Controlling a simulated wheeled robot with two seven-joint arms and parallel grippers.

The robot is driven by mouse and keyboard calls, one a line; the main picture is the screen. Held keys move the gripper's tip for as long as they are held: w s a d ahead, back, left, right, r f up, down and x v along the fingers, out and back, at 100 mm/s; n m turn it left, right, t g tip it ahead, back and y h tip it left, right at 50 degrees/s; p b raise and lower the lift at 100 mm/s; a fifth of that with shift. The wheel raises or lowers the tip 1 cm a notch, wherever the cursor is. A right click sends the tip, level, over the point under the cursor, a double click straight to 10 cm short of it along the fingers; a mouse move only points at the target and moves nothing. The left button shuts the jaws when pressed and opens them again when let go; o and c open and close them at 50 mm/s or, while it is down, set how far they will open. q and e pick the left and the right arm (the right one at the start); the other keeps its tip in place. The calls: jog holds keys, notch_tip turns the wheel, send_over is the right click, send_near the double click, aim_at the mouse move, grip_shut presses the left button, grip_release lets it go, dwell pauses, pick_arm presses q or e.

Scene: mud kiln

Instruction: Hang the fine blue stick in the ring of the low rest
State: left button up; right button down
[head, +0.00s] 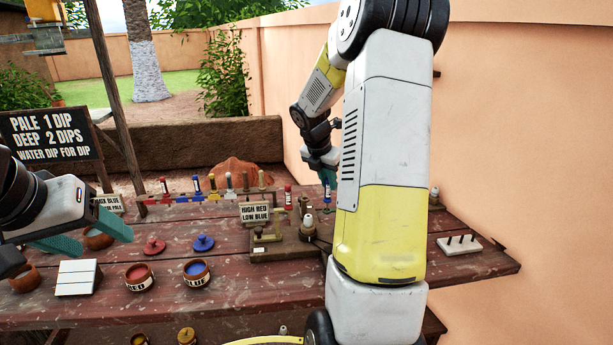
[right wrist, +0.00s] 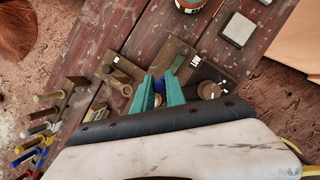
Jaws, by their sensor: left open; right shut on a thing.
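My right gripper (head: 326,178) is shut on the fine blue stick (head: 327,195), which points down near the back right of the table. The low rest (right wrist: 204,76), a dark block with a "LOW" label, lies just right of the fingers in that view. Its ring is not clear, and I cannot tell whether the stick touches it. My left gripper (head: 95,238) is open and empty over the table's left.
A "HIGH RED LOW BLUE" sign (head: 254,212) stands behind wooden blocks (head: 285,248). A red stick (head: 288,194) is upright nearby. A rack (head: 205,197) holds several sticks. Red (head: 139,277) and blue (head: 196,272) pots stand in front. My right arm hides part of the table.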

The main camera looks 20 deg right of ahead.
aim_at(328, 199)
jog(key=shift+f, duration=0.45)
jog(key=shift+f, duration=0.25)
jog(key=shift+f, duration=0.8)
dwell(0.8)
jog(key=c, duration=1.3)
grip_release()
jog(key=o, duration=0.5)
